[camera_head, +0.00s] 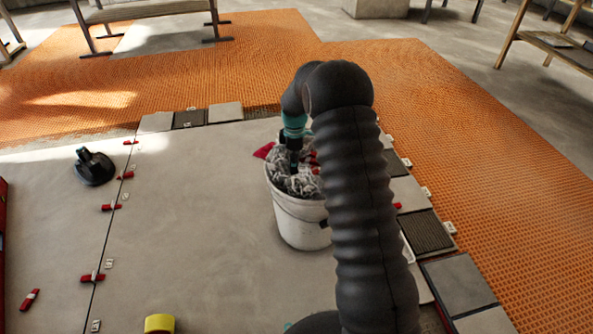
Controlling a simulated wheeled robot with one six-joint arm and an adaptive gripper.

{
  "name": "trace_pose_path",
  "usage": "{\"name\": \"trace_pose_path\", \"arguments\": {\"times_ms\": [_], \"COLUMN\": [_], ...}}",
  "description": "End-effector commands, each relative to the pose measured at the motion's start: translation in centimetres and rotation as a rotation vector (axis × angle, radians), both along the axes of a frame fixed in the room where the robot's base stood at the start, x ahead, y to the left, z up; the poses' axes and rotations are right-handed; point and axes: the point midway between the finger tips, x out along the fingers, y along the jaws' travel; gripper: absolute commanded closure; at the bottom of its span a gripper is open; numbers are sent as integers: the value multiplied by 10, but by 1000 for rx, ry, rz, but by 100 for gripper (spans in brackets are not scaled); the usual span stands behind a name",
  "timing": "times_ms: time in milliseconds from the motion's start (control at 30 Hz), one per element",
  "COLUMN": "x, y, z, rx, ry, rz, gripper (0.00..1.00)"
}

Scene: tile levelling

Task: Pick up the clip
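A white bucket (300,220) stands on the large grey tile, filled with a heap of pale clips (297,183). Some red pieces (264,151) lie at the bucket's rim. My gripper (294,166) points down into the bucket's opening, over or among the clips. Its fingertips are small and dark here, and I cannot tell whether they are open or hold a clip. My black-sleeved arm hides the bucket's right side.
Red wedges with pale clips (112,207) sit along the tile seam at left. A black suction cup (94,167) stands beyond it. A yellow roll (159,323) lies at the front edge. Small tiles (427,232) line the right edge by orange matting (480,150). The large tile's middle is clear.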

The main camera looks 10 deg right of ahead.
Motion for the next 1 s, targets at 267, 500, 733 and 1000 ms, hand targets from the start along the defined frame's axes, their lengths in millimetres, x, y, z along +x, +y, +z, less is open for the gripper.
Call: {"name": "trace_pose_path", "arguments": {"times_ms": [267, 500, 733, 1000], "x": [0, 0, 0, 1], "y": [0, 0, 0, 0], "z": [-17, -17, -17, -13], "rx": [0, 0, 0, 0], "ry": [-1, -1, -1, -1], "rz": [0, 0, 0, 0], "gripper": [31, 69, 80, 80]}}
